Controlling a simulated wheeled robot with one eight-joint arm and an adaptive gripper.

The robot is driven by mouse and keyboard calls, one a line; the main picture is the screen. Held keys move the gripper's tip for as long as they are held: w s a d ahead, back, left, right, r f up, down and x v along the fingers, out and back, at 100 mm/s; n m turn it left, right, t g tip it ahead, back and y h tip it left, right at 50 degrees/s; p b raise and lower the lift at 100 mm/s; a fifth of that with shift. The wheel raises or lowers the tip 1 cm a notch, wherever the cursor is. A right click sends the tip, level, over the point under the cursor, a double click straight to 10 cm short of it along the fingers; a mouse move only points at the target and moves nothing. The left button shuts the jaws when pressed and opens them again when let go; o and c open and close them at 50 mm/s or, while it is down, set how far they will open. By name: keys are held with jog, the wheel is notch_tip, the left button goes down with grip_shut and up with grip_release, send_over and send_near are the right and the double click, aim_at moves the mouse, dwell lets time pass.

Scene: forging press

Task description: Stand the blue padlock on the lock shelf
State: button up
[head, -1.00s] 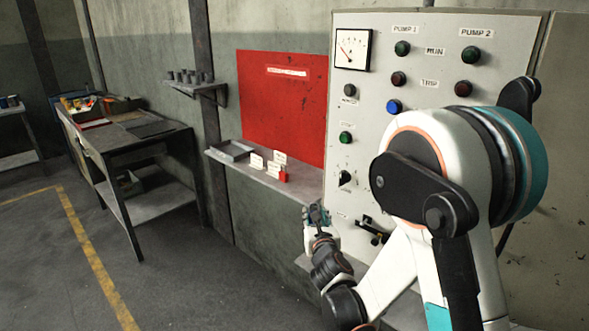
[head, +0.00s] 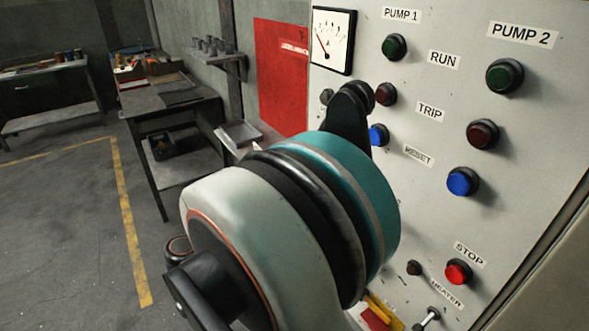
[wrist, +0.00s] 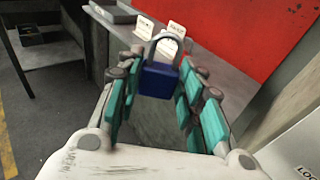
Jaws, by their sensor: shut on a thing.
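The blue padlock (wrist: 158,80) is between the fingers of my gripper (wrist: 156,92) in the wrist view. My gripper is shut on its body, and its grey shackle points up. The grey lock shelf (wrist: 214,72) lies beyond the padlock, under a red board (wrist: 245,30). Two white cards (wrist: 147,28) stand on the shelf behind the shackle. The padlock appears apart from the shelf, but the exact gap is hard to tell. In the head view my arm hides the gripper, the padlock and most of the shelf.
A grey tray (head: 239,134) sits at the shelf's far end. The control panel (head: 440,120) with buttons stands close on the right. A dark workbench (head: 180,107) and a small wall shelf with grey cylinders (head: 217,54) are to the left. The floor at left is clear.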

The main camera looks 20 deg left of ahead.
jog(key=w+d+b, duration=0.1)
jog(key=w+d, duration=0.3)
jog(key=w, duration=0.1)
jog(key=w+d+f+b, duration=0.1)
jog(key=w+d+b, duration=0.1)
jog(key=w+d, duration=0.2)
jog(key=w+d+b, duration=0.1)
jog(key=w+d, duration=0.3)
jog(key=w, duration=0.1)
jog(key=shift+w+d+f, duration=0.2)
jog(key=shift+w+d, duration=0.1)
jog(key=shift+w, duration=0.1)
jog(key=shift+a+f+b, duration=0.1)
jog(key=shift+f+b, duration=0.25)
jog(key=shift+f, duration=0.05)
jog(key=shift+w+f+b, duration=0.1)
jog(key=shift+f+b, duration=1.05)
jog(key=shift+f, duration=1.15)
jog(key=shift+f, duration=0.15)
jog(key=o, duration=1.1)
